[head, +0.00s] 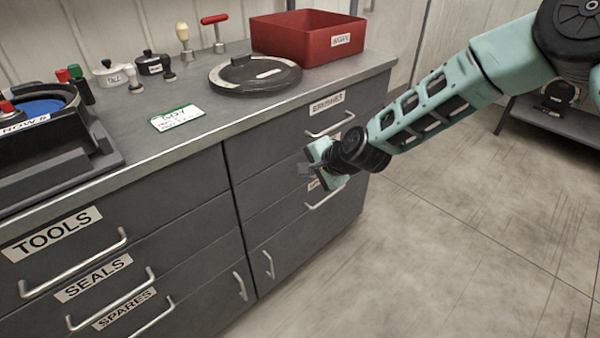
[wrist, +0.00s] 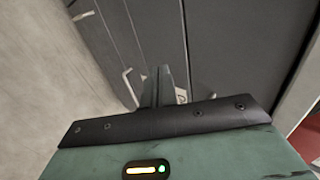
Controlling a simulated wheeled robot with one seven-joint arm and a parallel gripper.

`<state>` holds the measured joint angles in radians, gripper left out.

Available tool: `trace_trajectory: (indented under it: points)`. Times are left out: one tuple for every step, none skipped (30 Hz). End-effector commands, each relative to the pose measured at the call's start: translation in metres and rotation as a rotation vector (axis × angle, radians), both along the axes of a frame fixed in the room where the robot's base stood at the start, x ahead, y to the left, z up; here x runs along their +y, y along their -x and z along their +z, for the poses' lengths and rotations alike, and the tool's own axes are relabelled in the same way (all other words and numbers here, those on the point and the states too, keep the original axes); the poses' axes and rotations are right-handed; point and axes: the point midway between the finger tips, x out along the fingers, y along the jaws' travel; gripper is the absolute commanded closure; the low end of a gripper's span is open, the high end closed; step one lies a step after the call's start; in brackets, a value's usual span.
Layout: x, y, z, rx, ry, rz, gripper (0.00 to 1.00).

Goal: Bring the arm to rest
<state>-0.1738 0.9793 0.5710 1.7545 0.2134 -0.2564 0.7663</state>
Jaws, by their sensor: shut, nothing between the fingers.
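My gripper (head: 306,169) is in front of the right-hand drawers of the grey cabinet (head: 190,172), below the bench top. Its fingers are shut and empty. My teal arm reaches in from the upper right of the head view and partly covers the labels and handles of those drawers. In the wrist view my gripper (wrist: 160,85) points along the dark cabinet front, with a drawer handle (wrist: 130,88) to its left. I cannot tell how small the gap between gripper and cabinet is.
On the bench are a red bin (head: 290,42), a round black lid (head: 255,72), a green-edged card (head: 177,117) and a black device (head: 45,130) at the left. Drawer handles (head: 325,200) stick out near my gripper. The floor (head: 450,240) at the right is clear.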

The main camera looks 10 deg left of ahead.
Motion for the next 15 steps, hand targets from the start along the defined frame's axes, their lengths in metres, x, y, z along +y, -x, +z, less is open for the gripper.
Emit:
trace_trajectory:
  points:
    - [-0.006, 0.003, 0.007, -0.001, 0.0, -0.001, 1.0]
    - [-0.009, 0.006, 0.01, -0.001, 0.001, -0.001, 1.0]
    - [-0.012, 0.008, 0.014, -0.001, 0.0, -0.001, 1.0]
    - [-0.014, 0.01, 0.016, 0.0, 0.0, 0.0, 1.0]
    - [-0.016, 0.011, 0.019, -0.001, 0.0, -0.001, 1.0]
    - [-0.018, 0.013, 0.021, 0.0, 0.001, -0.001, 1.0]
    - [-0.02, 0.014, 0.022, 0.001, 0.001, 0.0, 1.0]
    - [-0.021, 0.015, 0.023, 0.001, 0.001, 0.0, 1.0]
    - [-0.021, 0.016, 0.024, 0.001, 0.001, 0.0, 1.0]
    - [-0.022, 0.017, 0.025, 0.001, 0.001, 0.0, 1.0]
    - [-0.022, 0.017, 0.025, 0.001, 0.001, 0.0, 1.0]
    - [-0.022, 0.018, 0.026, 0.001, 0.001, 0.0, 1.0]
    - [-0.022, 0.018, 0.026, 0.001, 0.0, 0.001, 1.0]
    - [-0.022, 0.019, 0.029, -0.002, 0.005, 0.008, 1.0]
    - [-0.022, 0.024, 0.035, -0.006, 0.018, 0.03, 1.0]
